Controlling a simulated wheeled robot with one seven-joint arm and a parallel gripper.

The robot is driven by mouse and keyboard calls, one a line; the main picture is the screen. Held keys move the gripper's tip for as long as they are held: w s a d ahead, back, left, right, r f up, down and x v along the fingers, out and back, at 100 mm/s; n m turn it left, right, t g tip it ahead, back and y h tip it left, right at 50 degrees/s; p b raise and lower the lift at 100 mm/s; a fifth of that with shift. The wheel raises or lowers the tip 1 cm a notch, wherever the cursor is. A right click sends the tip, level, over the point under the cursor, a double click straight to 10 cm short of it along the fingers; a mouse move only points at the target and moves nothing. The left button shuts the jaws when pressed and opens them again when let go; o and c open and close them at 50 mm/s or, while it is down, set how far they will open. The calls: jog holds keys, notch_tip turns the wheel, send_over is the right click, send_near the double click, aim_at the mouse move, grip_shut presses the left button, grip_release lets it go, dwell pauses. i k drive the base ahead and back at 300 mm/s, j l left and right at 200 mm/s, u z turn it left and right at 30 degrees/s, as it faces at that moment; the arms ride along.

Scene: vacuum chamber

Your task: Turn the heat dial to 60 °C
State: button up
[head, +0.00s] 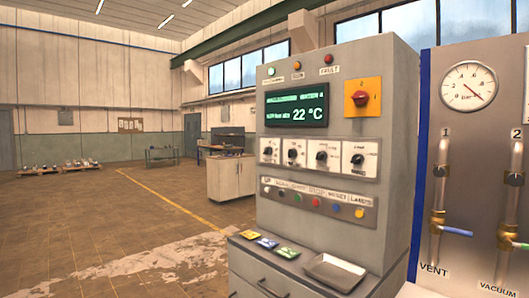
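A grey control cabinet (390,190) stands right of centre in the head view. Its dark display (297,109) shows green text and a large white 22 °C; the small text is hard to read. Below it is a row of white plates with black dials: the first (268,152), the second (292,154), the third (321,157) and the rightmost (357,160). Their labels are too small to read, so I cannot tell which is the heat dial. My gripper is not in view.
A red rotary switch (361,98) sits on a yellow plate. Coloured buttons (315,202) line a strip below the dials. A ledge holds coloured cards (267,243) and a metal tray (334,271). A gauge (468,85) and valve pipes stand right. Floor at left is open.

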aim_at(268, 150)
jog(key=i+j+z, duration=0.15)
jog(key=i+j, duration=0.5)
jog(key=i, duration=0.2)
jog(key=i+j+z, duration=0.1)
jog(key=i+j, duration=0.65)
jog(key=i, duration=0.1)
